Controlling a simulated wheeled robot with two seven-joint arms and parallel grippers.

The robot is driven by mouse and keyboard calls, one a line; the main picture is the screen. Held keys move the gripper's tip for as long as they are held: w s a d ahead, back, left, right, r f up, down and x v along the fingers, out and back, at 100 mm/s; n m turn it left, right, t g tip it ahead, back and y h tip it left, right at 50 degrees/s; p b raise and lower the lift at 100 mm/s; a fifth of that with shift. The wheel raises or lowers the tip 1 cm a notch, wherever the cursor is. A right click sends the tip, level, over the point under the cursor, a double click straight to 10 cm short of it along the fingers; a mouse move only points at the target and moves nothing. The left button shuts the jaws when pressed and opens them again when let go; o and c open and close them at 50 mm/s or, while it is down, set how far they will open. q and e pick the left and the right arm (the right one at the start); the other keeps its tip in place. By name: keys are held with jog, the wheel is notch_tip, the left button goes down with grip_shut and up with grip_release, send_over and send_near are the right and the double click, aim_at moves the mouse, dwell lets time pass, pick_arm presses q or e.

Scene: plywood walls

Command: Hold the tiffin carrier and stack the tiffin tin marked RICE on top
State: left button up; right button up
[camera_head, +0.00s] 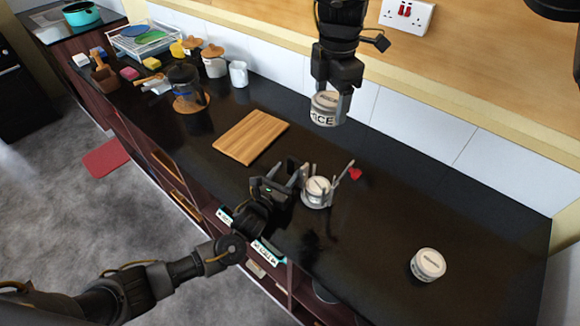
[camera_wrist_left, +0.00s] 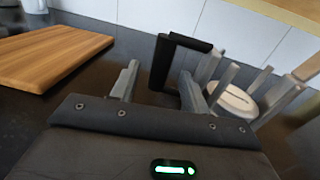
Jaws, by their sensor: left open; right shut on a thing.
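The tiffin carrier (camera_head: 327,199) stands on the dark counter, a pale frame with upright rods around a white tin (camera_head: 317,186). In the left wrist view the carrier (camera_wrist_left: 238,98) is right of centre, with its dark handle (camera_wrist_left: 160,62) upright just beyond the fingertips. My left gripper (camera_head: 297,175) is open beside the carrier's left side; its fingers (camera_wrist_left: 157,80) point towards the handle, and I cannot tell whether they straddle it. My right gripper (camera_head: 333,88) is shut on the tin marked RICE (camera_head: 324,112), held upright above the counter behind the carrier; its lettering is partly hidden.
Another white tin (camera_head: 428,264) stands on the counter at the right. A wooden board (camera_head: 250,137) lies left of the carrier. A small red item (camera_head: 355,173) lies behind it. A dark jug (camera_head: 186,88), canisters and a dish rack crowd the far left. The right counter is mostly clear.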

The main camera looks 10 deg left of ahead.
aim_at(289, 169)
pick_arm(q)
jog(key=shift+x, duration=1.75)
jog(key=shift+c, duration=0.5)
grip_shut()
pick_arm(e)
notch_tip(289, 169, down, 17)
jog(key=n, duration=2.3)
jog(key=shift+a, duration=0.35)
